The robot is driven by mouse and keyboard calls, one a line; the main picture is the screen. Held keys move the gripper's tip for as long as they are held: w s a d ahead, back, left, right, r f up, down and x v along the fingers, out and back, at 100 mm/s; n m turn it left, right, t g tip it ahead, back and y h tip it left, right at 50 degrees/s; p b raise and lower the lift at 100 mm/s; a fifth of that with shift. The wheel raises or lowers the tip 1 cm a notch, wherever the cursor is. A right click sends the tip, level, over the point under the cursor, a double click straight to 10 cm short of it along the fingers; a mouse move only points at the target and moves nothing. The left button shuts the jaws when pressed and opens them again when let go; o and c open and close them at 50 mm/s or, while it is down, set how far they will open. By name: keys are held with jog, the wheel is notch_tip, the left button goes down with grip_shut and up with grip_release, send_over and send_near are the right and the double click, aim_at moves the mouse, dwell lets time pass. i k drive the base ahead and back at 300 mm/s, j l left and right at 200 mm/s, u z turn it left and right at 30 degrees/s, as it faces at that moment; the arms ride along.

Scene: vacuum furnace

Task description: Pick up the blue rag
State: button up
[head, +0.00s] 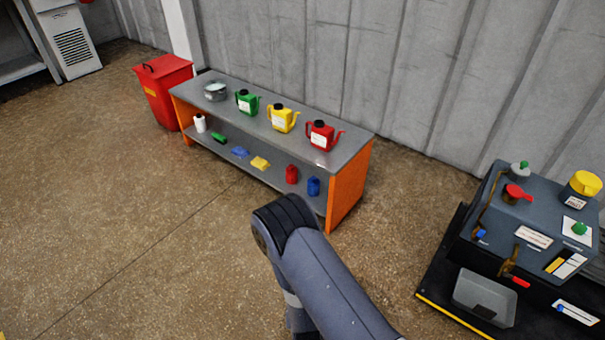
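A small flat blue thing, which looks like the blue rag (240,152), lies on the lower shelf of the orange-sided workbench (347,190). It sits between a green item (218,138) on its left and a yellow rag-like piece (260,163) on its right. The grey top of the bench overhangs the shelf. My arm shows at the bottom middle, in front of the bench's right end and apart from the rag. My gripper is not in view.
A white roll or bottle (200,123), a red container (292,174) and a blue container (313,186) share the shelf. Several cans and a pot stand on top. A red bin (163,90) stands left, a dark machine (530,230) right. The floor in front is clear.

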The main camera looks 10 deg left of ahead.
aim_at(239, 153)
jog(key=i+j+z, duration=0.3)
jog(key=j, duration=0.2)
jog(key=i+j+z, duration=0.1)
jog(key=j+z, duration=0.2)
jog(key=j, duration=0.25)
jog(key=i+j+z, duration=0.1)
jog(key=j+z, duration=0.2)
jog(key=j, duration=0.3)
jog(key=j+z, duration=0.25)
jog(key=j, duration=0.35)
jog(key=j+z, duration=0.15)
jog(key=j, duration=2.7)
